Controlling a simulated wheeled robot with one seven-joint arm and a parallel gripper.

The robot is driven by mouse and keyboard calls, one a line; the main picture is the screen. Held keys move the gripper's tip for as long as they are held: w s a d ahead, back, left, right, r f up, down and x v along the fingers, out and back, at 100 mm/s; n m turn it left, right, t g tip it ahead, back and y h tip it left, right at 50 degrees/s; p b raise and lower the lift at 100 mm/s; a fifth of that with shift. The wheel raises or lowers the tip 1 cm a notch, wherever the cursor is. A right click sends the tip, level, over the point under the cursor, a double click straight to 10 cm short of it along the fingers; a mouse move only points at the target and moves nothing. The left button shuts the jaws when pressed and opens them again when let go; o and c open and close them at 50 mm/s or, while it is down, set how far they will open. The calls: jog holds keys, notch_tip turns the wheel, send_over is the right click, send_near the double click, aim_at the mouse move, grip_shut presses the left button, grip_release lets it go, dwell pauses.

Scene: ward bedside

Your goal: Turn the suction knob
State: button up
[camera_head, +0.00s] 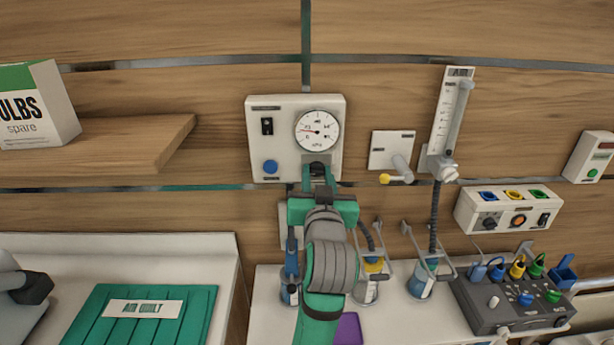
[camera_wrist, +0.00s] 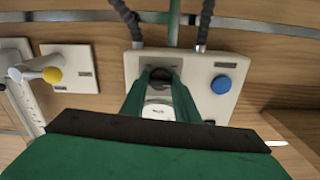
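A dark suction knob (camera_head: 317,166) sits below the gauge. In the wrist view the panel appears upside down, with the knob (camera_wrist: 161,77) between my fingertips and the blue button (camera_wrist: 221,84) to the right. My green gripper (camera_head: 318,180) is at the knob, one finger on each side; it also shows in the wrist view (camera_wrist: 159,82). Whether the fingers press on the knob is unclear. The gauge is partly hidden in the wrist view.
A flowmeter (camera_head: 449,120) and a small outlet plate (camera_head: 391,143) with a yellow-tipped fitting are to the right. Jars in wire holders (camera_head: 421,284) and a grey device (camera_head: 512,303) with coloured plugs are below. A wooden shelf (camera_head: 120,145) with a box is at left.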

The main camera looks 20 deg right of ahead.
jog(key=shift+o, duration=0.2)
jog(key=shift+s+d, duration=0.2)
jog(key=shift+d, duration=0.05)
jog(key=shift+a+r+m, duration=0.1)
jog(key=shift+a+m, duration=0.05)
jog(key=shift+m, duration=0.55)
jog(key=o, duration=1)
jog(key=shift+a, duration=0.1)
jog(key=shift+w, duration=0.1)
jog(key=shift+a, duration=0.1)
